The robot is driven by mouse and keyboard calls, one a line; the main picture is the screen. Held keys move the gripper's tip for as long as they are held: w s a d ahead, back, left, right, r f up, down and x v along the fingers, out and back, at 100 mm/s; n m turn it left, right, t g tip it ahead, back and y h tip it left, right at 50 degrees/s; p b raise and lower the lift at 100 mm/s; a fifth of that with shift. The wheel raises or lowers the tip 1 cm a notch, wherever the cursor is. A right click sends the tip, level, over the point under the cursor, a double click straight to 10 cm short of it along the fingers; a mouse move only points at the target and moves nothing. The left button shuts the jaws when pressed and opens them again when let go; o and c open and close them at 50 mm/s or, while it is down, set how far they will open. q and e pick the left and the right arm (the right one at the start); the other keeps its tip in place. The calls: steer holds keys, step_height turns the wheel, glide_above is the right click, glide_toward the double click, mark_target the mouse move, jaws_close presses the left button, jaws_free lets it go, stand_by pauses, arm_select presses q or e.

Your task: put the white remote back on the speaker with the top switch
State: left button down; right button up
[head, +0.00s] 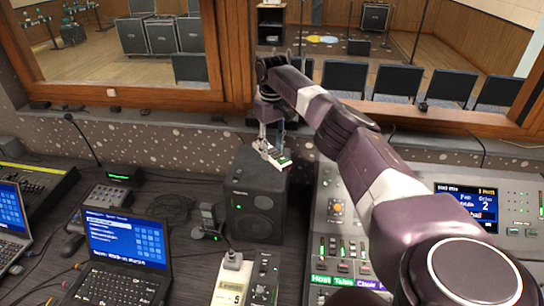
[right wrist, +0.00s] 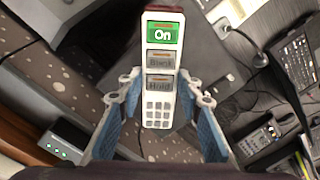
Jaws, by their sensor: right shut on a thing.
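The white remote (head: 277,157) is at the fingertips of my right gripper (head: 269,143), by the top of the black speaker (head: 257,199). In the right wrist view the remote (right wrist: 161,60) shows a green "On" key, two grey keys and a small keypad. My right gripper (right wrist: 160,92) is shut on it, with one blue-padded finger on each side. The speaker's dark top lies behind the remote in that view. I cannot tell whether the remote touches it. No switch can be made out on the speaker. My left gripper is not in view.
A laptop (head: 124,252) and a handheld radio (head: 209,218) stand left of the speaker. A white device with a display (head: 232,281) lies in front. A fader console (head: 327,221) is at right, under my right arm. The window ledge (head: 190,131) runs behind.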

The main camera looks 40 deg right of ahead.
mark_target(272, 168)
steer(key=shift+a+f, duration=0.1)
steer(key=shift+f, duration=0.15)
step_height(272, 168, down, 4)
steer(key=shift+r+p, duration=0.25)
steer(key=shift+p, duration=0.4)
steer(key=shift+f, duration=0.35)
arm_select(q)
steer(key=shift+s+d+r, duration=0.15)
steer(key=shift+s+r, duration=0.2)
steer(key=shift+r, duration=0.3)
arm_select(e)
steer(key=o, duration=1.4)
steer(key=shift+c, duration=0.2)
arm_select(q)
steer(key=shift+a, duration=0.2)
